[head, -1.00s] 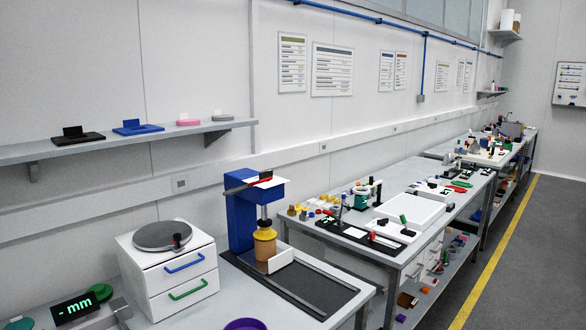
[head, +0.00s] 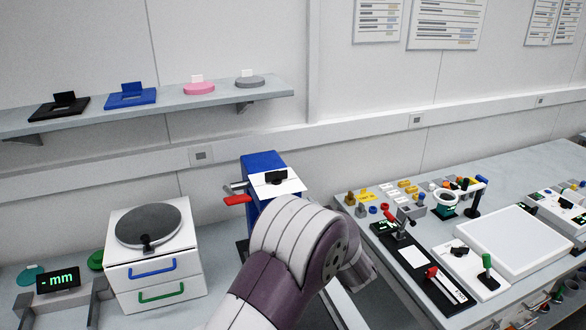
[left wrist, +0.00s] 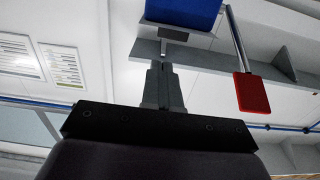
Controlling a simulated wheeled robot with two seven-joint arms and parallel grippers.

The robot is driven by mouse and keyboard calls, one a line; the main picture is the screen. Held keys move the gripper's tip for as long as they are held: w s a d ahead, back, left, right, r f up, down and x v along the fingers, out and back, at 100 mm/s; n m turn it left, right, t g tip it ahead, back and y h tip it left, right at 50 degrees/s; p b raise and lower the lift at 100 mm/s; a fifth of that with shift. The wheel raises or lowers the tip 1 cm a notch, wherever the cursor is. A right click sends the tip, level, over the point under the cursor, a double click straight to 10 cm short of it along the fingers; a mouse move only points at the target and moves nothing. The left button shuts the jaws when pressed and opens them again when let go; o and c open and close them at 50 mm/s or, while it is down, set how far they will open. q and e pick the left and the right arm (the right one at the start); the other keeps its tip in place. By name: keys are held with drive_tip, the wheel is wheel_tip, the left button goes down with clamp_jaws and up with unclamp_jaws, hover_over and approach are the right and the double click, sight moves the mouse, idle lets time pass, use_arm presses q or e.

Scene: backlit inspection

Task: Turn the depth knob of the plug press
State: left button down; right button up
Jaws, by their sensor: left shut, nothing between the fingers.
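The plug press (head: 262,160) stands right of the white drawer unit in the head view, a blue body with a white plate on top. A small black part (head: 275,177) sits on that plate; I cannot tell whether it is the depth knob. A red-ended lever (head: 237,199) sticks out left. My arm covers the press's lower part. In the left wrist view my left gripper (left wrist: 163,72) is shut and empty, its fingertips just short of the press's blue body (left wrist: 182,12). The lever's red end (left wrist: 252,92) hangs to their right. My left gripper is hidden in the head view.
A white drawer unit (head: 158,272) with a grey round top stands left of the press, beside a green "mm" display (head: 58,282). A wall shelf (head: 150,112) is above.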

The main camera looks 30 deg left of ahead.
use_arm(q)
drive_tip(key=p, duration=0.2)
approach(283, 173)
drive_tip(key=p+x, duration=0.3)
drive_tip(key=x, duration=0.3)
drive_tip(key=shift+r, duration=0.1)
drive_tip(key=shift+w+a, duration=0.15)
drive_tip(key=shift+a, duration=0.25)
drive_tip(key=shift+w, duration=0.1)
use_arm(e)
wheel_tip(283, 173, up, 6)
drive_tip(key=shift+s+a, duration=0.3)
drive_tip(key=shift+s, duration=0.05)
use_arm(q)
drive_tip(key=shift+d, duration=0.1)
use_arm(e)
drive_tip(key=shift+w+a, duration=0.1)
use_arm(q)
drive_tip(key=shift+n+g, duration=0.3)
drive_tip(key=shift+w+y, duration=0.25)
drive_tip(key=shift+y, duration=0.05)
drive_tip(key=shift+d+n+g, duration=0.1)
drive_tip(key=shift+n+g, duration=0.2)
use_arm(e)
drive_tip(key=shift+w+a+f, duration=0.15)
drive_tip(key=shift+w+f, duration=0.05)
drive_tip(key=shift+w, duration=0.5)
